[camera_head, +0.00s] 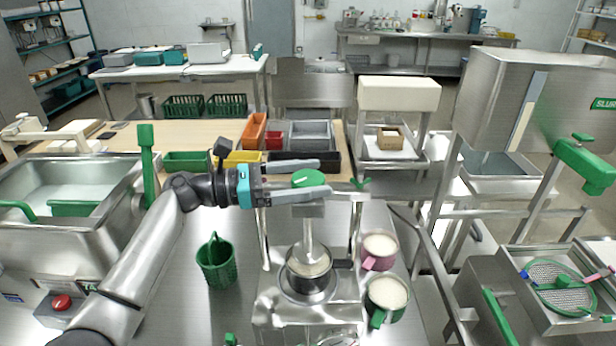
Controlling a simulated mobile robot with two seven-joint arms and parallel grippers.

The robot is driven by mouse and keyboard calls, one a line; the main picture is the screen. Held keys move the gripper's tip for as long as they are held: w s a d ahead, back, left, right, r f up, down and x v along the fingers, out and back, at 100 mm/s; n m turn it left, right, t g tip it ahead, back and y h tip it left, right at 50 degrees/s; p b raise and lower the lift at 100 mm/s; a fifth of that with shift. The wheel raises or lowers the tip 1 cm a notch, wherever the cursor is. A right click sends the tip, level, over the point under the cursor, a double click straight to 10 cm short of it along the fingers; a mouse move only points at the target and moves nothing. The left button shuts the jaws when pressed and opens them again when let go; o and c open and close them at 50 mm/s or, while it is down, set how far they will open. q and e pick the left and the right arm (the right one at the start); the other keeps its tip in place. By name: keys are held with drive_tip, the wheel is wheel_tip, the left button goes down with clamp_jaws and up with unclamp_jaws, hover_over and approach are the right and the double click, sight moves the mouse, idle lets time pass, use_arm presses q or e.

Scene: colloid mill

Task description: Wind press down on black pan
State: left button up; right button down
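The press (308,225) stands upright in the middle, with a metal frame and a vertical rod. The rod reaches down into the black pan (311,290), which sits on the press base and holds pale contents. The rod's lower end is partly hidden in the pan, so I cannot tell how hard it presses. A round green knob (307,178) tops the press. My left gripper (323,176) comes in from the left at knob height, its two long fingers spread apart on either side of the knob. I cannot tell whether they touch it. My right gripper is not in view.
A green basket (216,262) stands left of the press. A pink mug (379,250) and a green mug (386,295), both with pale contents, stand close on its right. Coloured bins (255,131) sit behind it. A steel sink (70,190) is at left.

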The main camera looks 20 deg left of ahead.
use_arm(q)
drive_tip(key=shift+o, duration=0.4)
drive_tip(key=shift+a, duration=0.1)
drive_tip(key=shift+s+a, duration=0.15)
drive_tip(key=shift+a, duration=0.1)
drive_tip(key=b+v, duration=0.1)
drive_tip(key=v, duration=1.3)
drive_tip(key=shift+s+a, duration=0.15)
drive_tip(key=shift+a, duration=0.05)
